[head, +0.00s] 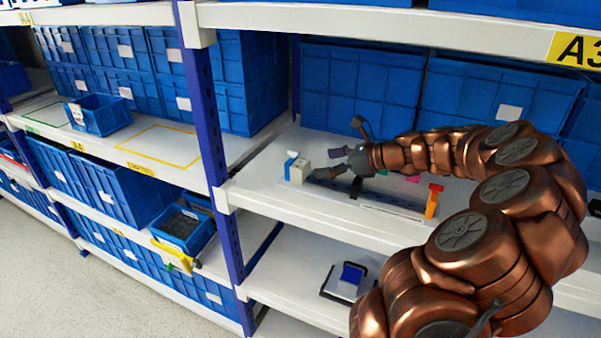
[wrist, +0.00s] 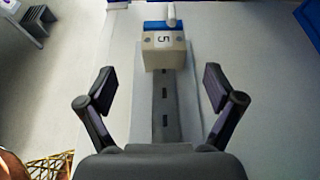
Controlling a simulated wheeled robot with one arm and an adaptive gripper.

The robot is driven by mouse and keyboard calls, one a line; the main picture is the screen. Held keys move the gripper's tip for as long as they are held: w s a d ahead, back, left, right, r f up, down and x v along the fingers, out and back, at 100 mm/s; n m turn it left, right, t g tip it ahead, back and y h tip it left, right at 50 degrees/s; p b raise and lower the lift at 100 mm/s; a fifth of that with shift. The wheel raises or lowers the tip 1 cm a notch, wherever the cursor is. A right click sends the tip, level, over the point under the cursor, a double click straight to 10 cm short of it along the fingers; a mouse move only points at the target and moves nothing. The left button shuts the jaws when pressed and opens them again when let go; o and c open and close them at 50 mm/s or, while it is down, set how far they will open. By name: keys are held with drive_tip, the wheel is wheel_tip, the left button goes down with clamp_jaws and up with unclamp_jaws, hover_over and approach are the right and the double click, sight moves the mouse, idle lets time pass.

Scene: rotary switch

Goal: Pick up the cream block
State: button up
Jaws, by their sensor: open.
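The cream block (head: 299,172) stands at the left end of a dark rail on the white shelf. In the wrist view the cream block (wrist: 165,55) has a white label with a 5. A blue part with a white cylinder (wrist: 171,14) sits directly behind it. My gripper (head: 322,163) is open, just right of the block in the head view. In the wrist view my gripper (wrist: 160,82) has its fingers wide apart either side of the slotted rail (wrist: 164,105), with the block ahead, beyond the fingertips. Nothing is between the fingers except the rail below.
An orange post with a red top (head: 432,203) stands at the right of the shelf. Blue crates (head: 362,85) line the back. A blue upright (head: 211,130) stands to the left.

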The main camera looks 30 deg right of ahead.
sight(307, 166)
drive_tip(key=shift+p+x, duration=0.65)
drive_tip(key=shift+x, duration=1.15)
drive_tip(key=shift+d+p+x, duration=0.1)
drive_tip(key=shift+p+x, duration=0.2)
drive_tip(key=shift+x, duration=0.7)
drive_tip(key=shift+d+p+x, duration=0.15)
drive_tip(key=shift+p+x, duration=0.1)
drive_tip(key=shift+x, duration=0.75)
drive_tip(key=shift+f, duration=0.15)
drive_tip(key=shift+c, duration=0.4)
drive_tip(key=c, duration=1.2)
